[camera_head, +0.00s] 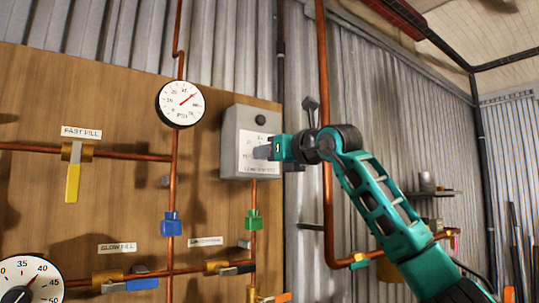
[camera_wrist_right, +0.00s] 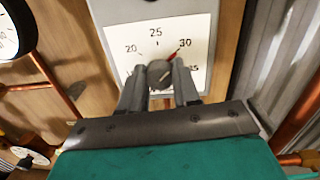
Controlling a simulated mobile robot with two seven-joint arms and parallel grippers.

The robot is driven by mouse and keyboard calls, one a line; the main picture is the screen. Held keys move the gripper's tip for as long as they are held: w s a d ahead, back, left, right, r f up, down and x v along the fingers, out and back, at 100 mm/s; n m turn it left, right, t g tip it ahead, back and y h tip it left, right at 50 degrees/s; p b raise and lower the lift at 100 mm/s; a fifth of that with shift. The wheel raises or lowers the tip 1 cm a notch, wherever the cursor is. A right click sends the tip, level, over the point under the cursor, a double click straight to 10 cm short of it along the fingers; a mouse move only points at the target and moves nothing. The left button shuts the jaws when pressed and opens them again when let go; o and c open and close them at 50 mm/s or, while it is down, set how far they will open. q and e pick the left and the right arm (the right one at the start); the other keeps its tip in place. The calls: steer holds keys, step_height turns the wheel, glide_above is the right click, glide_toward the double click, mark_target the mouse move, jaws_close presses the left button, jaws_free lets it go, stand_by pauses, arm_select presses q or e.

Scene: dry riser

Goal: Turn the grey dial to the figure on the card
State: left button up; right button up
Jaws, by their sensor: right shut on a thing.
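The grey dial (camera_wrist_right: 160,73) sits on a white scale plate (camera_wrist_right: 192,30) marked 20, 25 and 30, with another figure partly hidden at lower right. A red pointer mark runs from the dial toward the 30. My right gripper (camera_wrist_right: 160,86) is shut on the dial, one finger on each side. In the head view, my right gripper (camera_head: 262,152) reaches from the right to the front of the grey box (camera_head: 230,125), and its fingers hide the dial. I cannot make out a card with a set figure. My left gripper is out of view.
A round gauge (camera_head: 181,103) and copper pipes (camera_head: 174,185) are left of the box. A yellow lever (camera_head: 73,182), a blue valve (camera_head: 172,224) and a green valve (camera_head: 254,220) are on the pipes. A large gauge (camera_head: 28,284) is at lower left.

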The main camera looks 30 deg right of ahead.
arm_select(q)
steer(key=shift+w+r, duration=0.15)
arm_select(e)
steer(key=o, duration=1.1)
steer(key=shift+c, duration=0.2)
arm_select(q)
steer(key=b, duration=0.1)
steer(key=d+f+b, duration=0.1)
steer(key=b, duration=0.1)
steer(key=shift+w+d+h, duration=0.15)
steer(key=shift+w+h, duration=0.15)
arm_select(e)
steer(key=s+d, duration=0.2)
steer(key=s, duration=1)
steer(key=shift+s+f, duration=0.25)
steer(key=shift+s, duration=0.15)
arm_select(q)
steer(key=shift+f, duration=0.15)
arm_select(e)
steer(key=shift+d, duration=0.15)
